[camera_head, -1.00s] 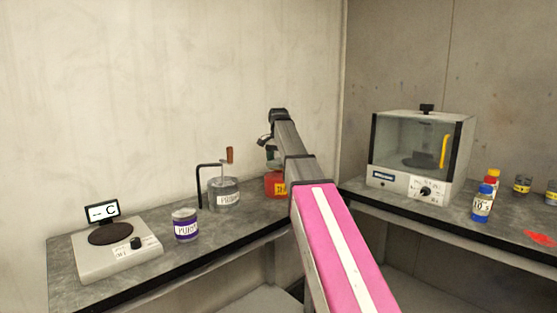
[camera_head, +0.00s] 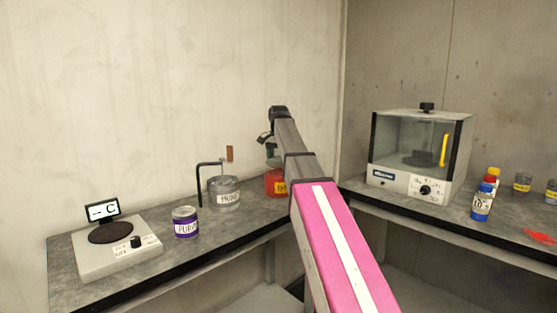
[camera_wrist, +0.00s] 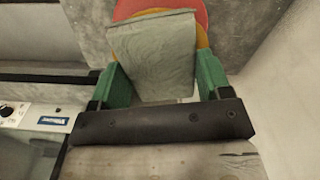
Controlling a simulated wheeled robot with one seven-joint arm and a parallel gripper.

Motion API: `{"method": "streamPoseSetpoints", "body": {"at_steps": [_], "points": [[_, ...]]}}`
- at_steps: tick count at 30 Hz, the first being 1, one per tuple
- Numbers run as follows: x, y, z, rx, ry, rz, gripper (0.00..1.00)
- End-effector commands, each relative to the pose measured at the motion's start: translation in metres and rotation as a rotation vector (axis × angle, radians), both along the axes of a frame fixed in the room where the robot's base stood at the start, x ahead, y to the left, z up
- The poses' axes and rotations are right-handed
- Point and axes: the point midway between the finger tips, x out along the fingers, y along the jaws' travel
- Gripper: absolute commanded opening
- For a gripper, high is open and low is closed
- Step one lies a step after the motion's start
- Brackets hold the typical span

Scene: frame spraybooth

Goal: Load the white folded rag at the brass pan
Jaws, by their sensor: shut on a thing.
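My gripper (camera_wrist: 155,82) has green fingers, shut on the white folded rag (camera_wrist: 152,52), which looks pale grey and flat between them. Behind the rag in the wrist view, a yellow-orange rounded surface (camera_wrist: 203,40) shows at its edges. It may be the brass pan, but the rag hides most of it. A red rounded part (camera_wrist: 195,7) lies beyond it. In the head view my gripper (camera_head: 272,152) is mostly hidden by my arm, above a red object with a yellow patch (camera_head: 275,184) near the back corner. I cannot tell whether the rag touches the yellow surface.
Left on the bench are a hot plate (camera_head: 128,253), a purple-labelled can (camera_head: 185,222) and a grey labelled tub (camera_head: 225,192) beside a bent black rod (camera_head: 199,180). Right is a glass-fronted chamber (camera_head: 415,150), with small bottles (camera_head: 482,204) beside it. The walls meet close behind my gripper.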

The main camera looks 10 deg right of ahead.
Motion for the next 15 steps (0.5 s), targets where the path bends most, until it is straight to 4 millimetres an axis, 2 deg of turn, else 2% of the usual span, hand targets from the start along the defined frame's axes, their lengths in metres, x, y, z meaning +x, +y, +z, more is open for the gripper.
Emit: {"method": "streamPoseSetpoints", "body": {"at_steps": [15], "points": [[0.001, 0.0, 0.036, 0.0, 0.0, 0.0, 0.49]]}}
